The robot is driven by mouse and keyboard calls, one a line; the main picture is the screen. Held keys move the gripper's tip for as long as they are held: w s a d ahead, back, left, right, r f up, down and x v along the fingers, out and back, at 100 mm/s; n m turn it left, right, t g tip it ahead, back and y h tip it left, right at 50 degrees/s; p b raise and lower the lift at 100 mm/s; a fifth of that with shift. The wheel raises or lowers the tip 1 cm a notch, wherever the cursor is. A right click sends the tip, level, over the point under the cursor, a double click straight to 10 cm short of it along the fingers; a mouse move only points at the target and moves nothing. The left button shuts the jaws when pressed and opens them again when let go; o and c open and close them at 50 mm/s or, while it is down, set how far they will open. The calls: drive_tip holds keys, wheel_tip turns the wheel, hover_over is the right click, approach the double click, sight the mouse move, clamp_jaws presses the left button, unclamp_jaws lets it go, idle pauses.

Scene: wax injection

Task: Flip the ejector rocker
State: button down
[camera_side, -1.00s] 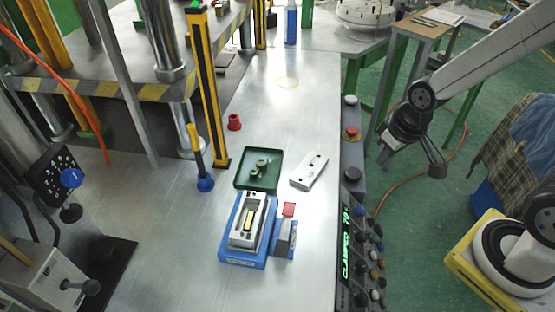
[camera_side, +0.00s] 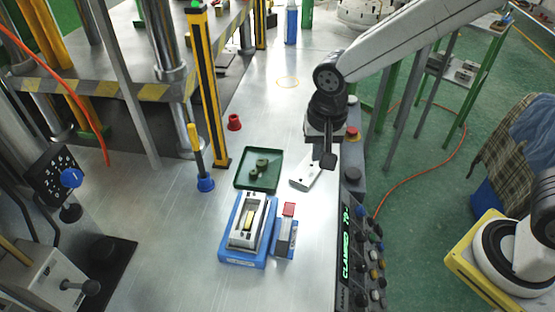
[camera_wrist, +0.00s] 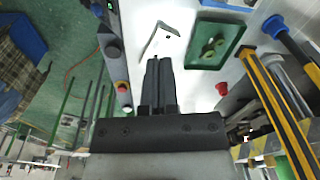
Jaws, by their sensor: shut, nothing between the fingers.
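In the wrist view my gripper (camera_wrist: 158,62) is shut and empty, pointing towards the white plate. The red piece does not show in the wrist view.
A green tray (camera_side: 240,184) with round parts lies behind the fixture, beside a white plate (camera_side: 301,183). A control panel (camera_side: 360,250) with a lit display and knobs runs along the right edge. A red cup (camera_side: 234,122) and a yellow-black post (camera_side: 208,90) stand further left.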

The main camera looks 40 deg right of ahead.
sight(291, 203)
drive_tip(key=w+a+m, duration=0.1)
drive_tip(key=a+m, duration=0.1)
drive_tip(key=a, duration=0.4)
drive_tip(key=shift+r+m, duration=0.3)
drive_tip(key=shift+r, duration=0.15)
drive_tip(key=shift+w+d+f, duration=0.1)
drive_tip(key=shift+w+f, duration=0.05)
drive_tip(key=shift+f, duration=2.2)
drive_tip(key=shift+w+d+f, duration=0.1)
drive_tip(key=shift+f, duration=2.2)
drive_tip(key=shift+w+d+f, duration=0.1)
drive_tip(key=shift+w+f, duration=0.05)
drive_tip(key=shift+f, duration=2.2)
drive_tip(key=shift+w+d+f, duration=0.15)
drive_tip(key=shift+d+f, duration=0.05)
drive_tip(key=shift+f, duration=0.3)
drive_tip(key=shift+w+d+f, duration=0.1)
drive_tip(key=shift+d+f, duration=0.05)
drive_tip(key=shift+f, duration=0.3)
drive_tip(key=shift+d+r, duration=0.1)
wheel_tip(291, 203, up, 14)
drive_tip(key=w+d, duration=0.1)
drive_tip(key=w, duration=0.1)
drive_tip(key=shift+w+d, duration=0.15)
drive_tip(key=shift+d, duration=0.25)
